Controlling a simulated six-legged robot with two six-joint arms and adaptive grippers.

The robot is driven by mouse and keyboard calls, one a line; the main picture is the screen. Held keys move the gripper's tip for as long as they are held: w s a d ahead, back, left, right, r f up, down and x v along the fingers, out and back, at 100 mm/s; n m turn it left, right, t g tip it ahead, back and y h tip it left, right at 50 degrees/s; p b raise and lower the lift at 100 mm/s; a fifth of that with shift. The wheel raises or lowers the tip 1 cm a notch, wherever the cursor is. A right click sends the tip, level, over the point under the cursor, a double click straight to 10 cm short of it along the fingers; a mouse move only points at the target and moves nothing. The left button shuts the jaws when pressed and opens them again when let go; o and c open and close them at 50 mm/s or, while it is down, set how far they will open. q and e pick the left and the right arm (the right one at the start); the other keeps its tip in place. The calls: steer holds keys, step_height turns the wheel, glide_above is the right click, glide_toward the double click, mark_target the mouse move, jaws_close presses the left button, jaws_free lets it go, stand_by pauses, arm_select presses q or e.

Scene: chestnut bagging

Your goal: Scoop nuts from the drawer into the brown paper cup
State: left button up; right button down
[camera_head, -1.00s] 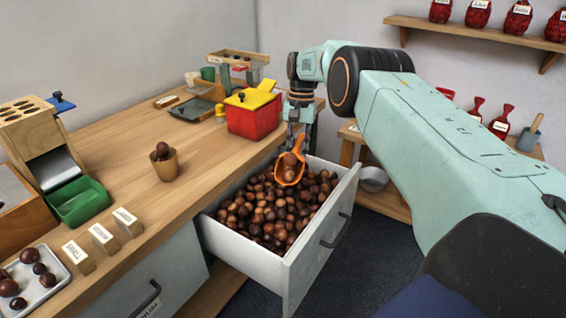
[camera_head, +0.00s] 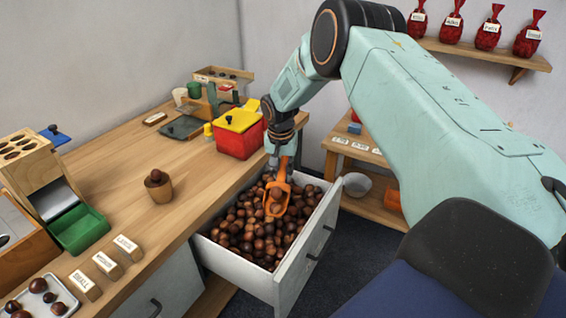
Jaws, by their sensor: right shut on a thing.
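The open drawer (camera_head: 262,287) is full of brown nuts (camera_head: 250,232). My right gripper (camera_head: 281,160) is above the back part of the drawer, shut on an orange scoop (camera_head: 283,186). The scoop points down toward the nuts, with a nut or nuts at its bowl; whether it touches the pile is hard to tell. The brown paper cup (camera_head: 160,191) stands upright on the wooden counter, left of the drawer, with at least one nut showing at its top. My left gripper is not in view.
The counter (camera_head: 128,160) is clear around the cup. A red box with a yellow lid (camera_head: 238,135) stands behind the drawer. A green tray (camera_head: 80,230), label blocks (camera_head: 107,264) and a white tray of nuts (camera_head: 62,300) are at the left. A shelf (camera_head: 485,60) holds red bags.

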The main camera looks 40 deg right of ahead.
steer(key=shift+s+a+r+t+h+p, duration=0.2)
steer(key=shift+a+r+t+h+p, duration=0.1)
steer(key=shift+r+p, duration=0.45)
steer(key=shift+s+a+r+t+h, duration=0.2)
steer(key=shift+r+t+h, duration=0.1)
steer(key=shift+h, duration=0.1)
steer(key=shift+w+a+b, duration=0.1)
steer(key=shift+b, duration=0.25)
steer(key=s+a+r+t+h+b, duration=0.4)
steer(key=r+h+b, duration=0.1)
steer(key=b, duration=1.7)
steer(key=shift+s+a+r+t+h+b, duration=0.2)
steer(key=shift+a+r+t+h+b, duration=0.1)
steer(key=shift+a+t+b, duration=0.1)
